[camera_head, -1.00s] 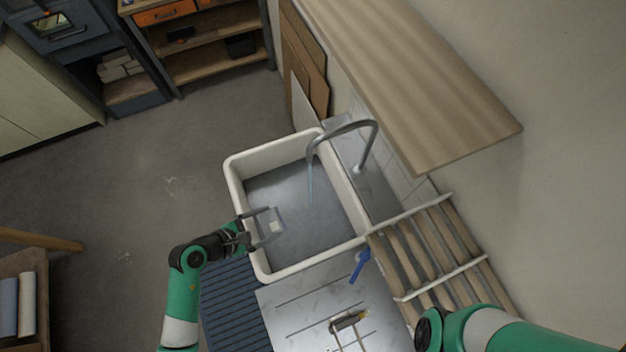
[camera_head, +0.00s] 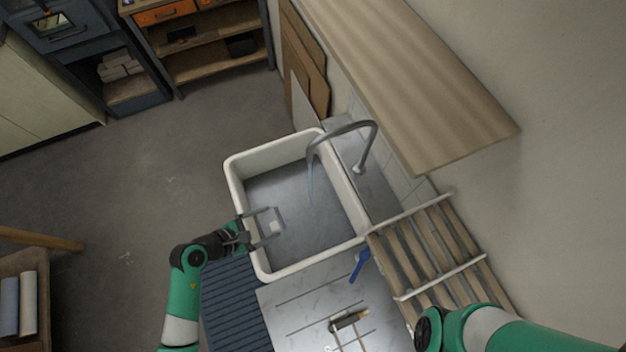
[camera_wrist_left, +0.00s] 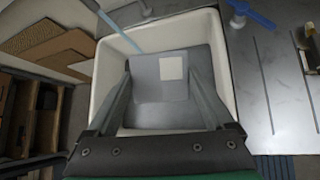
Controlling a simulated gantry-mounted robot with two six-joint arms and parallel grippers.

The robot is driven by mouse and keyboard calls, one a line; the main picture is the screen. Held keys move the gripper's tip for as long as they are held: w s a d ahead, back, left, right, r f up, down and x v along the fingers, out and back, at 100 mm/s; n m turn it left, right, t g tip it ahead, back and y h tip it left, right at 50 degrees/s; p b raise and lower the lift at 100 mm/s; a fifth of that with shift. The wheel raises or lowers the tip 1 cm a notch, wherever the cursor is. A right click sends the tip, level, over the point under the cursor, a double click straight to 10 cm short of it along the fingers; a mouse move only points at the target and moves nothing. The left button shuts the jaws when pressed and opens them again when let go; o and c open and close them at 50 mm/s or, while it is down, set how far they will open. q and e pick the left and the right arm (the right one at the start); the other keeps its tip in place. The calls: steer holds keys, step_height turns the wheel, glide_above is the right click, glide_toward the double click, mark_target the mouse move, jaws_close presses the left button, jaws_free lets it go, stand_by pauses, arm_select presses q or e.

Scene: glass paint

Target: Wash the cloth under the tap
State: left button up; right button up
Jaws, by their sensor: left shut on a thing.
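The cloth (camera_wrist_left: 146,80) is a flat grey piece with a pale square patch. My left gripper (camera_head: 273,225) is shut on it, and the cloth (camera_head: 275,218) shows between its fingers over the near left part of the sink. The left wrist view also shows the gripper's long fingers (camera_wrist_left: 160,88) on both sides of the cloth. The curved grey tap (camera_head: 345,127) stands at the sink's right side. A thin bluish stream (camera_head: 311,183) falls from its spout into the sink. The cloth is left of and nearer than the stream, apart from it. My right gripper is not visible.
The white-rimmed sink (camera_head: 236,187) has a grey floor. A blue lever (camera_head: 360,264) is at its near right corner. A metal drainboard (camera_head: 300,300), a dark-and-yellow tool (camera_head: 348,320), a wooden slatted rack (camera_head: 428,244) and a blue ribbed mat (camera_head: 232,305) lie nearer. A wooden shelf (camera_head: 420,90) overhangs at right.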

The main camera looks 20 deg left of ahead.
arm_select(q)
steer(key=shift+d, duration=0.15)
steer(key=shift+d, duration=0.5)
steer(key=shift+a, duration=0.15)
steer(key=shift+a, duration=0.5)
steer(key=shift+d, duration=0.15)
steer(key=shift+d, duration=0.5)
steer(key=shift+a, duration=0.2)
steer(key=shift+a, duration=0.45)
stand_by(0.3)
